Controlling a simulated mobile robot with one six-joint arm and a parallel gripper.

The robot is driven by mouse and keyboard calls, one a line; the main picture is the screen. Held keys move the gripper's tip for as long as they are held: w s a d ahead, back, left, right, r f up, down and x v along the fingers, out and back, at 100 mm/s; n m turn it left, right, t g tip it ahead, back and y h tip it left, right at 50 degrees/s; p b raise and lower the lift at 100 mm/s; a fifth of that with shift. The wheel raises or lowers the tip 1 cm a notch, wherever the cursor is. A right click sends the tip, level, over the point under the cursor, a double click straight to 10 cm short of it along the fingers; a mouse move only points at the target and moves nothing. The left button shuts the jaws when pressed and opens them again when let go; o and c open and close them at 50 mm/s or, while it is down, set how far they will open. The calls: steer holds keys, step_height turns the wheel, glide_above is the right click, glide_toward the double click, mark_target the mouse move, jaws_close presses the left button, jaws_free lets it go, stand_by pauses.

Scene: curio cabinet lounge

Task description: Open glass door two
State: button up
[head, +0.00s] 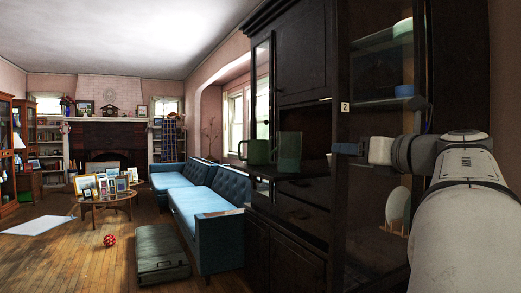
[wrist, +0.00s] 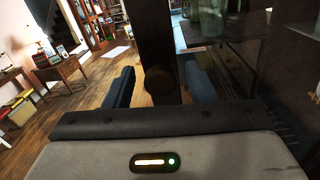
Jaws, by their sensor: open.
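Glass door two (head: 376,75), marked with a small "2" label on its dark frame, is on the dark cabinet at the right of the head view. Shelves show through its glass. I cannot tell whether it is fully shut. My gripper (head: 347,149) is at the door's left frame, below the label. In the wrist view my gripper (wrist: 159,88) is open, with a dark blue finger on each side of a dark round knob (wrist: 158,80). The knob sits on the dark upright frame. Contact between fingers and knob is not clear. The knob is hidden in the head view.
A green mug (head: 257,152) and a glassy green vessel (head: 287,152) stand on the cabinet ledge, left of the door. A blue sofa (head: 205,215) and a grey-green case (head: 161,253) are further left. The wooden floor (head: 80,262) at left is mostly clear.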

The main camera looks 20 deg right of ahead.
steer(key=s+d+p, duration=0.1)
steer(key=s, duration=0.6)
steer(key=shift+s, duration=0.35)
steer(key=shift+s, duration=0.1)
